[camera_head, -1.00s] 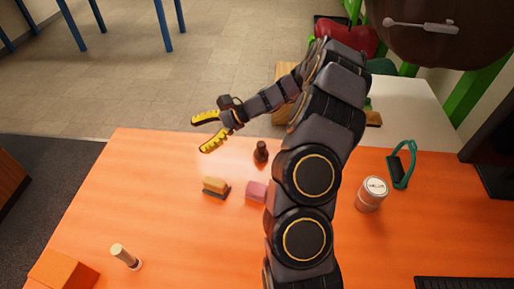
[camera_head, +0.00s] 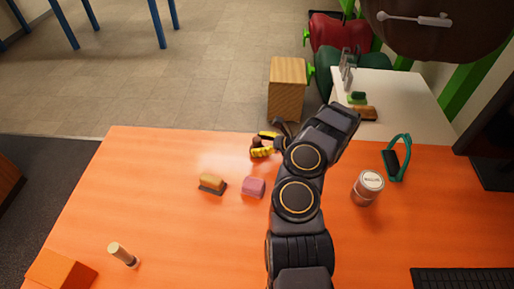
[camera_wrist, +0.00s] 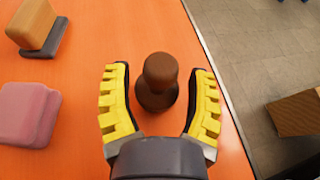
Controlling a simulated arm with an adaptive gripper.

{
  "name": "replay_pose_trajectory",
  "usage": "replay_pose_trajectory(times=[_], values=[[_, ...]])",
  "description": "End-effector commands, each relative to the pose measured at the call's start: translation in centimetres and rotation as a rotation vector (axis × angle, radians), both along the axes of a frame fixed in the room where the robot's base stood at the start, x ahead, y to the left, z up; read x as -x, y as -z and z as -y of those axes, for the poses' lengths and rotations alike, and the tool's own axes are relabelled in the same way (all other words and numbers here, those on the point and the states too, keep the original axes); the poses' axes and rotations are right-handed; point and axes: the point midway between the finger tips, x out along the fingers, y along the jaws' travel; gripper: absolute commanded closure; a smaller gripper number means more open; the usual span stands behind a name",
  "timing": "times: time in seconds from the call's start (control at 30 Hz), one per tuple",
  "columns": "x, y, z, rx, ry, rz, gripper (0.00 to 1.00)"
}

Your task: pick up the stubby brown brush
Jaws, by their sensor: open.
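The stubby brown brush (camera_wrist: 158,82) stands upright on the orange table, with a round knob on top and a wider dark base. In the head view, only a small part of the brush (camera_head: 255,143) shows near the table's far edge, among my fingers. My gripper (camera_wrist: 156,72) is open, with one yellow-padded finger on each side of the brush. In the wrist view there is a gap between the brush and each finger. The gripper also shows in the head view (camera_head: 259,143). The bottom of the brush is partly hidden.
A pink block (camera_head: 253,187) and a tan block with a grey underside (camera_head: 212,184) lie nearby on the table (camera_head: 160,230). A can (camera_head: 368,188) and a teal-handled item (camera_head: 396,160) stand right of my arm. The far table edge is close to the brush.

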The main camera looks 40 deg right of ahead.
Motion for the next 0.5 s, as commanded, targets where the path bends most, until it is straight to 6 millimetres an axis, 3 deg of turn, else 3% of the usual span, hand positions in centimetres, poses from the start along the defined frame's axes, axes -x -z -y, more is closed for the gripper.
replay_pose_trajectory(times=[0.2,0.43,0.47,0.5], values=[[-2.0,1.0,-1.2,-0.002,-0.004,0.0,0.44],[-2.1,1.0,-1.3,-0.001,-0.003,0.0,0.44],[-2.1,1.0,-1.3,0.0,-0.002,0.001,0.48],[-2.1,1.0,-1.3,-0.001,-0.002,0.001,0.65]])
